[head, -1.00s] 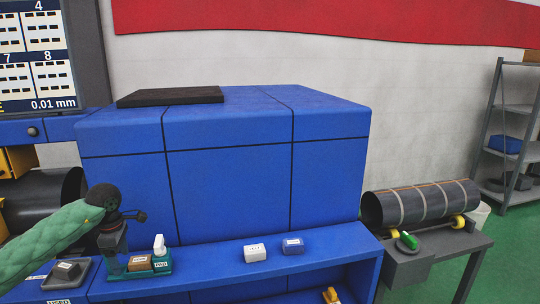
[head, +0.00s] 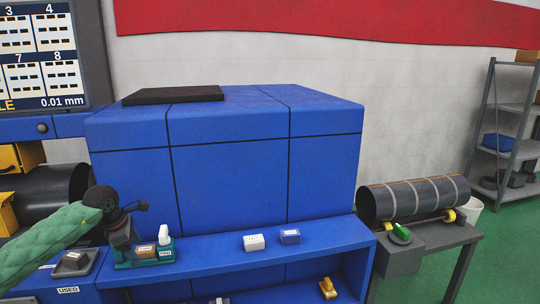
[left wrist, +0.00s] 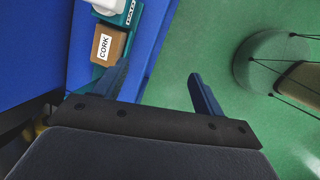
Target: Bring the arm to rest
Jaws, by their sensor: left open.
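My left arm, in a green quilted sleeve, comes in from the left in the head view. Its dark left gripper (head: 122,236) hangs at the left end of the blue bench, in front of part of a teal tray (head: 150,262). In the left wrist view the two blue fingers of the left gripper (left wrist: 158,70) stand wide apart with nothing between them. The brown cork block (left wrist: 108,45) shows beyond the left finger, apart from the grip. My right gripper is not in view.
A dark cylinder (head: 412,199) lies on a side table. Green floor (head: 500,245) is open at right.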

